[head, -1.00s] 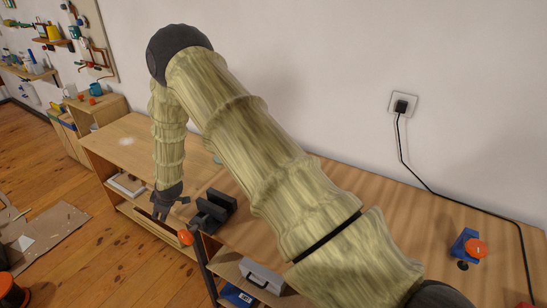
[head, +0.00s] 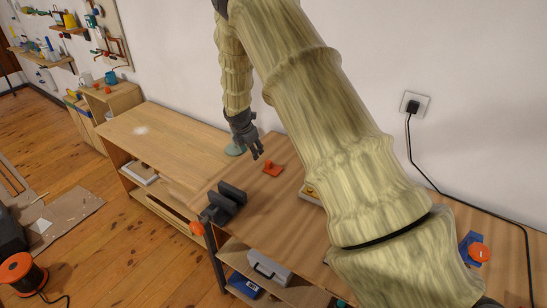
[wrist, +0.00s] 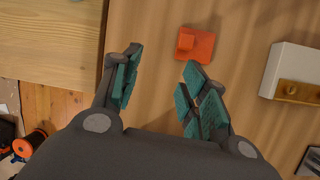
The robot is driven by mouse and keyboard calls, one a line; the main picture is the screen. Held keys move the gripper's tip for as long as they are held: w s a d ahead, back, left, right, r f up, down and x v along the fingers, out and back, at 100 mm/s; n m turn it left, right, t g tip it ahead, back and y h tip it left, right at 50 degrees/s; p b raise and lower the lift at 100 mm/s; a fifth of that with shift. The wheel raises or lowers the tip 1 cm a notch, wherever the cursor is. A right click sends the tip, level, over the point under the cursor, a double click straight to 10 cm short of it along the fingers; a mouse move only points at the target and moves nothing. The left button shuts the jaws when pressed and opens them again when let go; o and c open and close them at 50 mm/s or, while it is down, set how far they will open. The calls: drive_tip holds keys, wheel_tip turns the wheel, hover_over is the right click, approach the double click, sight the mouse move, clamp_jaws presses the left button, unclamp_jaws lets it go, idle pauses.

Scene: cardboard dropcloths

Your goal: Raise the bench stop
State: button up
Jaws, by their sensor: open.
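A small orange plate with a raised block (head: 272,168), which looks like the bench stop, lies on the wooden workbench top near the wall. It also shows in the wrist view (wrist: 202,46), just beyond my fingertips and towards the right finger. My gripper (head: 257,156) hangs above the bench, a little left of the orange piece in the head view. In the wrist view my gripper (wrist: 163,65) is open and empty, its teal pads apart with bare bench top between them. I see no contact with the orange piece.
A dark vise (head: 228,203) stands at the bench's left edge. A pale block with a brass-coloured strip (wrist: 294,76) lies right of the orange piece, partly behind my arm in the head view. A blue piece with an orange knob (head: 473,250) is far right.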

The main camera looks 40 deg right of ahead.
sight(268, 161)
drive_tip(key=s+d+r+n, duration=0.1)
drive_tip(key=s+d+r, duration=0.1)
drive_tip(key=d, duration=0.1)
drive_tip(key=shift+g, duration=0.3)
drive_tip(key=shift+p+x, duration=1.85)
drive_tip(key=shift+x, duration=3.6)
drive_tip(key=shift+s+d, duration=0.1)
drive_tip(key=shift+s, duration=0.05)
drive_tip(key=shift+h, duration=0.3)
drive_tip(key=shift+c, duration=0.4)
drive_tip(key=shift+r, duration=0.1)
clamp_jaws()
